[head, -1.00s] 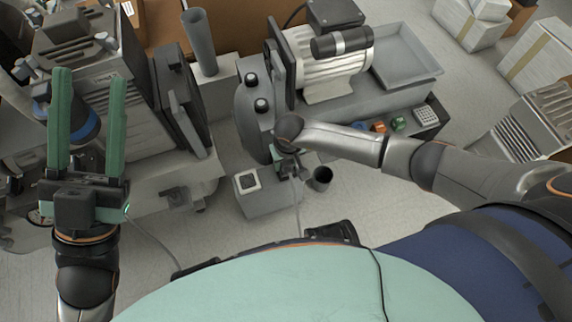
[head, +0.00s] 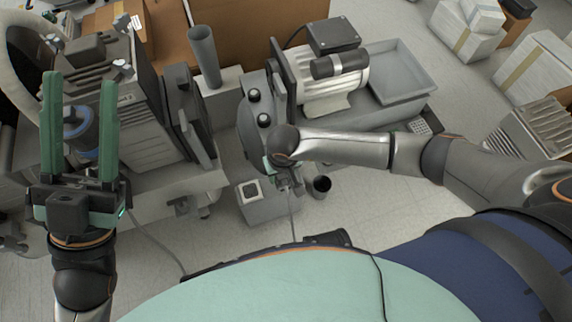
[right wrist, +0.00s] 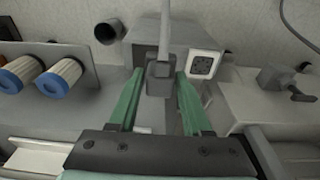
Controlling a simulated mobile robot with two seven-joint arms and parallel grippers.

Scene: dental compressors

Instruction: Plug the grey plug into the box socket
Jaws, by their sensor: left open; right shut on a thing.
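The grey plug (right wrist: 160,78) is between the green fingers of my right gripper (right wrist: 157,84) in the right wrist view, with its pale cable running away from it. My right gripper (head: 284,170) is shut on it; in the head view the plug is mostly hidden by my wrist. The white-framed box socket (head: 250,190) is on the grey box (head: 270,212), left of my right gripper. In the right wrist view the socket (right wrist: 203,65) is just right of the plug, apart from it. My left gripper (head: 80,82) is open and empty at the left.
A black cup (head: 321,186) stands right of the socket box. A motor unit (head: 332,75) and a grey tray (head: 395,72) are behind it. A ribbed grey machine (head: 145,105) is near my left gripper. Blue-ended filters (right wrist: 55,78) show in the right wrist view. Open floor lies in front.

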